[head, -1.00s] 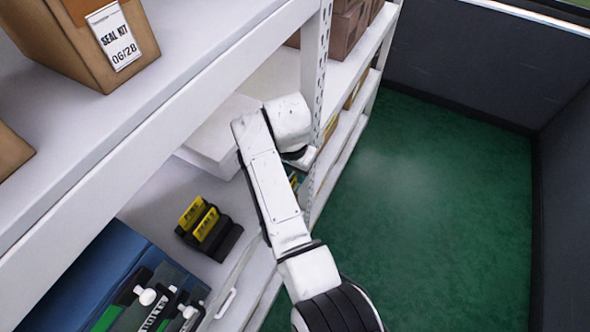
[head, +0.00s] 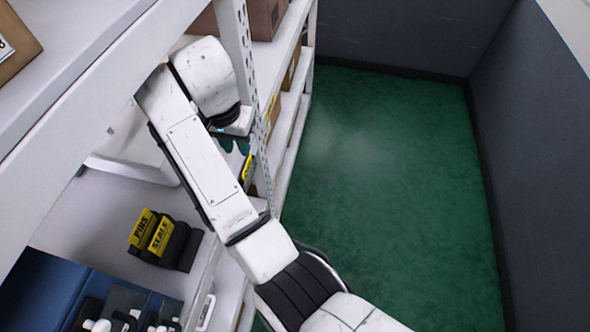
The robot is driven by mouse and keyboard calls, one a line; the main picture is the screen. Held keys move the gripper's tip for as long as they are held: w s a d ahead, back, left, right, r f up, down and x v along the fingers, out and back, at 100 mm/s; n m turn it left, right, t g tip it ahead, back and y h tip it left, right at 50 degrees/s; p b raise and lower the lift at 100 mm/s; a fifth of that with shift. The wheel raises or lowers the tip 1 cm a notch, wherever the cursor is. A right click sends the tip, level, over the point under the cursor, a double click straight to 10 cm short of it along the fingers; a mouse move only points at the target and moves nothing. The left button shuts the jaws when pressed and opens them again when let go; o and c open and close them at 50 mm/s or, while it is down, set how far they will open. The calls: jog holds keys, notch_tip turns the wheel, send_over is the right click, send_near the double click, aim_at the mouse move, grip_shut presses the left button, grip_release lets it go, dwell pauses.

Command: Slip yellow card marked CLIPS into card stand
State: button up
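Two yellow cards stand upright side by side in black holders on the lower shelf, marked PINS (head: 142,228) and SEALS (head: 160,236). The black card stand (head: 186,250) extends to their right with its right part showing no card. My gripper (head: 232,147) is at the far end of my white arm, beside the shelf post, mostly hidden by the wrist; only dark teal parts show. A small tilted yellow piece with dark marks (head: 246,168) shows just below it. I cannot read it or tell whether the gripper holds it. No CLIPS marking is legible.
A white upright post (head: 246,65) rises right beside my gripper. The upper shelf edge (head: 90,95) overhangs the lower shelf. A white box (head: 130,160) lies behind the stand, and a blue bin (head: 40,290) stands at front left. The green floor is clear.

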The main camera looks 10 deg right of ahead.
jog(key=s+d+f, duration=0.3)
jog(key=d+f, duration=0.1)
jog(key=d, duration=0.3)
jog(key=s+d+f+n, duration=0.1)
jog(key=s+d+f, duration=0.25)
jog(key=d, duration=0.35)
jog(key=s+d+f, duration=0.2)
jog(key=d+f, duration=0.3)
jog(key=d, duration=0.3)
jog(key=s+d+f+n, duration=0.1)
jog(key=s+d, duration=0.5)
jog(key=s, duration=0.6)
jog(key=s+d+f+n, duration=0.1)
jog(key=s+d, duration=0.4)
jog(key=s, duration=0.8)
jog(key=shift+s+d+f, duration=0.2)
jog(key=shift+d+f, duration=0.2)
jog(key=shift+f, duration=0.35)
